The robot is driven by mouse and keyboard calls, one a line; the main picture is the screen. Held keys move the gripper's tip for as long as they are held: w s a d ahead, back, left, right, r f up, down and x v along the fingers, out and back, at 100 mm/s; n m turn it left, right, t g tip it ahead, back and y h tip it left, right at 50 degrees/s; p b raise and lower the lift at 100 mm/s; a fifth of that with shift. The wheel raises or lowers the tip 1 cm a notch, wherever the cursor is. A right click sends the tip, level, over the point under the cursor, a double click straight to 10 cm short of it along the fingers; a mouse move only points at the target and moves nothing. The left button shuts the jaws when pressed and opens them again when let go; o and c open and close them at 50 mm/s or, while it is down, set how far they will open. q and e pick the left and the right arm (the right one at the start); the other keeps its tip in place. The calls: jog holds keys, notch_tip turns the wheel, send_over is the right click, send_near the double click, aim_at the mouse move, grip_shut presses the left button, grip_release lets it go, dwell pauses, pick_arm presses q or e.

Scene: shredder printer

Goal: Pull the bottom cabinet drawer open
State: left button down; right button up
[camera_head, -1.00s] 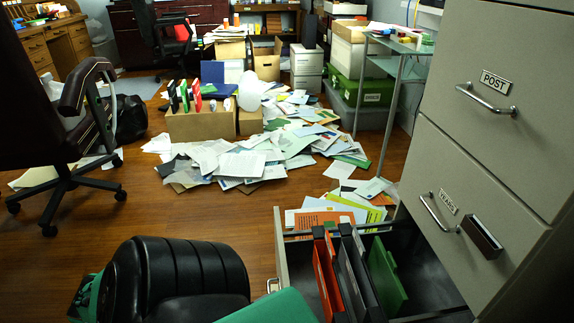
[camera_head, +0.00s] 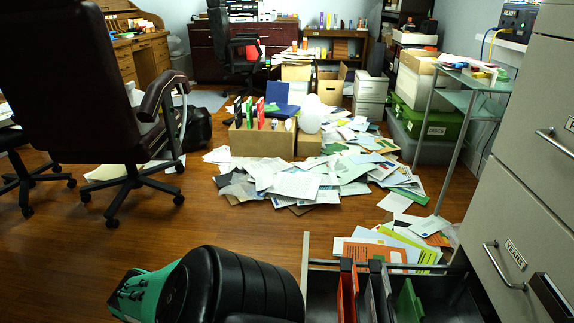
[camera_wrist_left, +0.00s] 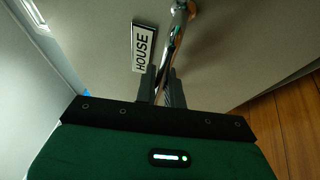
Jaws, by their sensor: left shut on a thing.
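The bottom cabinet drawer (camera_head: 305,262) stands pulled out in the head view, its front panel seen from behind and above at the bottom. In the left wrist view, my left gripper (camera_wrist_left: 162,78) is shut on the metal handle (camera_wrist_left: 179,22), beside the HOUSE label (camera_wrist_left: 145,48) on the drawer front (camera_wrist_left: 228,70). In the head view, my black and green left arm comes in at the bottom; its fingers are hidden. My right gripper is not in view.
The grey cabinet (camera_head: 520,200) fills the right side, its upper drawers closed. Scattered papers (camera_head: 300,185) and a cardboard box (camera_head: 262,140) lie beyond the drawer. A dark office chair (camera_head: 75,90) stands at left. Wood floor (camera_head: 130,250) between is clear.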

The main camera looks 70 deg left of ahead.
pick_arm(q)
jog(key=c, duration=1.8)
grip_release()
jog(key=shift+s, duration=0.1)
jog(key=s+f, duration=0.1)
jog(key=s, duration=0.3)
jog(key=s+p, duration=0.1)
jog(key=s, duration=0.4)
jog(key=s+f, duration=0.1)
jog(key=s, duration=0.3)
jog(key=shift+s+d+f, duration=0.1)
jog(key=shift+s+f, duration=0.15)
jog(key=shift+f, duration=0.05)
